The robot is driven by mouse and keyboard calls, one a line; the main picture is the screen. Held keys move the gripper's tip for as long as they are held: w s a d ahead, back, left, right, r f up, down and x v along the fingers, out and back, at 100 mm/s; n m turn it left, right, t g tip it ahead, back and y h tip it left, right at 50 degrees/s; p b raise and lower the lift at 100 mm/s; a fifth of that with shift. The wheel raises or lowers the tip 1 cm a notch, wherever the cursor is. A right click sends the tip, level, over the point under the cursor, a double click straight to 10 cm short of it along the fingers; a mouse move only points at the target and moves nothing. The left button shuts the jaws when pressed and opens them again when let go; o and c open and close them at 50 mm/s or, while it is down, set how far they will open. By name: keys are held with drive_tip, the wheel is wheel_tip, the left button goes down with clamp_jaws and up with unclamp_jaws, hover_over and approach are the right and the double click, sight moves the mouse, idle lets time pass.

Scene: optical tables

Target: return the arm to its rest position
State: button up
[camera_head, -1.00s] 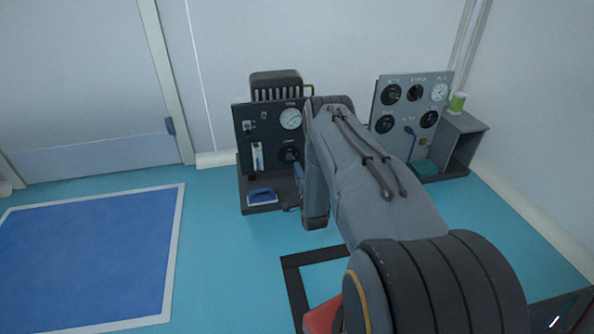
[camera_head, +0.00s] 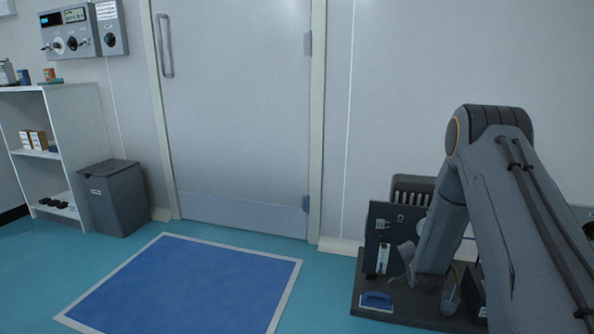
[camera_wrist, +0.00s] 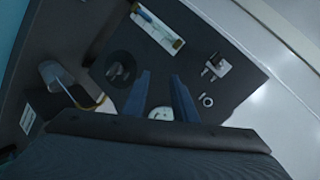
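My arm (camera_head: 500,190) shows at the right of the head view, bent at a high elbow with its forearm pointing down. Its lower end is in front of the dark instrument panel (camera_head: 380,225). In the wrist view my gripper (camera_wrist: 163,88) shows two blue-grey fingers set apart, with no object held between them. Behind the fingers is the panel face (camera_wrist: 235,95), with a white gauge (camera_wrist: 160,113) partly seen between them. I cannot make out the fingertips in the head view.
A blue floor mat (camera_head: 190,285), a closed door (camera_head: 240,110), a grey bin (camera_head: 115,195) and a white shelf (camera_head: 85,130) lie to the left. The floor around the mat is clear.

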drive_tip(key=s+a+r+n+g+y, duration=0.2)
drive_tip(key=s+a+r+n+g, duration=0.4)
drive_tip(key=s+a+r, duration=0.6)
drive_tip(key=s+a+r+n+g, duration=0.1)
drive_tip(key=s+a+r+n, duration=0.15)
drive_tip(key=s, duration=0.65)
drive_tip(key=s+a+r+n+g, duration=0.2)
drive_tip(key=s+n, duration=0.1)
drive_tip(key=s, duration=0.5)
drive_tip(key=s+a+r+n+g, duration=0.1)
drive_tip(key=s+a+r+n, duration=0.15)
drive_tip(key=s, duration=0.65)
drive_tip(key=s+a+r+n+g+y, duration=0.1)
drive_tip(key=s+a+r+n, duration=0.25)
drive_tip(key=s+a, duration=0.5)
drive_tip(key=s+a+r+n+g+y, duration=0.1)
drive_tip(key=s+a+r+n, duration=0.4)
drive_tip(key=a, duration=0.6)
drive_tip(key=s+d+r+m+p, duration=0.1)
drive_tip(key=d+r+m+p, duration=0.3)
drive_tip(key=d+r+p, duration=0.6)
drive_tip(key=d+r+m+h+p, duration=0.1)
drive_tip(key=d+r+m+p, duration=0.3)
drive_tip(key=p, duration=2.2)
drive_tip(key=d+r, duration=0.6)
drive_tip(key=r, duration=0.6)
drive_tip(key=shift+s+r+g+h+p, duration=0.2)
drive_tip(key=shift+s+g+h+p, duration=0.1)
drive_tip(key=shift+s+p, duration=0.1)
